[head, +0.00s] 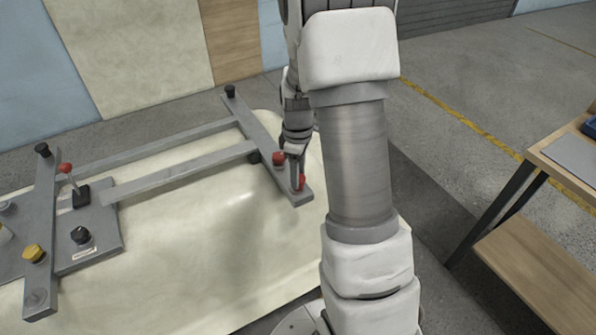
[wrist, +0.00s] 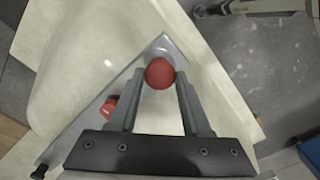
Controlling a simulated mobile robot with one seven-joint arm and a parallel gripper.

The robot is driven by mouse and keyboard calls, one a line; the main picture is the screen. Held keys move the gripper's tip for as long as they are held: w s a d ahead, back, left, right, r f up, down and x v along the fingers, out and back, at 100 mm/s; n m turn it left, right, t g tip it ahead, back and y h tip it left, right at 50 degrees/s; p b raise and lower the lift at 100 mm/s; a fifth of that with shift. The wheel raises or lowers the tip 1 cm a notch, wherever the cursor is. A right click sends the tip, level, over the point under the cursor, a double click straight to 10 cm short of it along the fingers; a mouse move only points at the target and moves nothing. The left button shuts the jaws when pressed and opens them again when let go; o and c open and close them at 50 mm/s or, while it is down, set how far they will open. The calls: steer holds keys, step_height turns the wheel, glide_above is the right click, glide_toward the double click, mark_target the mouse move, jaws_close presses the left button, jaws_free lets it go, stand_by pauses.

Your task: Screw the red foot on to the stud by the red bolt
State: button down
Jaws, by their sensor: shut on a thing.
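My gripper (wrist: 160,80) points down at the end of a grey crossbar (head: 262,135). Its two fingers are shut on a round red foot (wrist: 159,73), which sits between the fingertips in the wrist view. In the head view the red foot (head: 301,182) shows partly behind the fingers, at the crossbar's near end. The red bolt (head: 279,158) is on the crossbar just beside it. The red bolt also shows left of the fingers in the wrist view (wrist: 109,106). The stud is hidden, so I cannot tell how far the foot is on it.
The grey frame lies on a cream bathtub shell (head: 200,255). It carries black feet (head: 230,92), a yellow bolt (head: 34,253) and a lever with a red ball (head: 66,169). A wooden workbench (head: 545,250) stands at the right, with open floor between.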

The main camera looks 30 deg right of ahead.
steer(key=m, duration=0.3)
steer(key=shift+m, duration=0.4)
steer(key=shift+c, duration=1.4)
jaws_free()
steer(key=shift+c, duration=0.8)
steer(key=shift+f+n, duration=0.1)
steer(key=shift+n, duration=0.6)
steer(key=n, duration=0.4)
steer(key=shift+b, duration=0.35)
steer(key=n, duration=0.2)
steer(key=n+p, duration=0.1)
steer(key=n, duration=0.2)
steer(key=shift+r+n, duration=0.25)
steer(key=shift+n, duration=0.15)
steer(key=shift+f+n+p, duration=0.15)
steer(key=shift+n+p, duration=0.35)
steer(key=shift+n, duration=0.5)
